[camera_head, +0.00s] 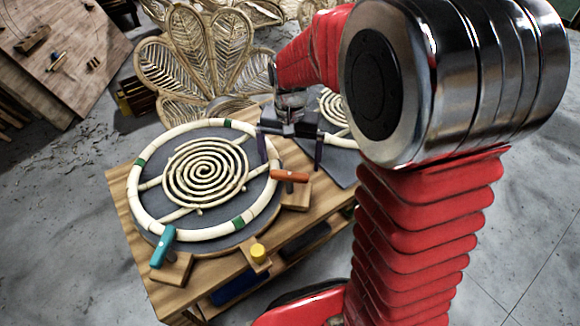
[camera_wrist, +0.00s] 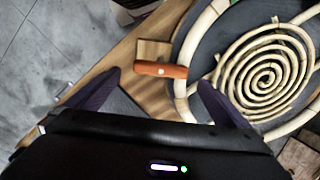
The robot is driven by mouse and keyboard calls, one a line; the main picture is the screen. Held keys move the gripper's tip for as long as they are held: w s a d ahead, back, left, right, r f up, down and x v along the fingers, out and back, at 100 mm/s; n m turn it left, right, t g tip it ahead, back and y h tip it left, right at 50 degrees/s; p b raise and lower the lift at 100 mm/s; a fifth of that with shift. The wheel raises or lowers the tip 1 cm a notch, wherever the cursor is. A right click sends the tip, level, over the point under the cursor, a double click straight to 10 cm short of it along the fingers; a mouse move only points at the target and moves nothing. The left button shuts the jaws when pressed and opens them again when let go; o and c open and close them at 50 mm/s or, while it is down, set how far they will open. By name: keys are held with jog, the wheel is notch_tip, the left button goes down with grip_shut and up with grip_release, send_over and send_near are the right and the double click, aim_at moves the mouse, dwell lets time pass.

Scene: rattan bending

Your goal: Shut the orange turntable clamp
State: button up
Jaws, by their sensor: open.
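The orange turntable clamp (camera_head: 290,176) has a bar-shaped handle on a small wooden block (camera_head: 296,196) at the right edge of the round grey turntable (camera_head: 210,240). One end of the handle lies over the edge of the pale rattan ring (camera_head: 180,223). In the wrist view the orange handle (camera_wrist: 161,69) lies sideways, its right end over the ring (camera_wrist: 183,95). My gripper (camera_head: 290,155) is open and empty, beside the clamp on the far side. In the wrist view the fingers of my gripper (camera_wrist: 156,85) spread to either side below the handle, not visibly touching it.
A teal clamp (camera_head: 162,247) and a yellow knob (camera_head: 258,251) sit at the turntable's near edge. A rattan spiral (camera_head: 205,173) fills the ring's middle. A grey panel with another spiral (camera_head: 335,107) lies behind my gripper. Woven rattan chair backs (camera_head: 190,65) stand beyond the wooden table (camera_head: 130,225).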

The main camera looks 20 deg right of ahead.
notch_tip(320, 180, up, 8)
dwell(0.4)
dwell(0.4)
jog(key=s+r+n+t, duration=0.2)
jog(key=s+r, duration=0.1)
jog(key=s, duration=0.6)
jog(key=s+a+r+n+t, duration=0.1)
jog(key=s+r+n+t, duration=0.2)
jog(key=s, duration=0.6)
jog(key=shift+n+t, duration=0.3)
jog(key=shift+a, duration=0.2)
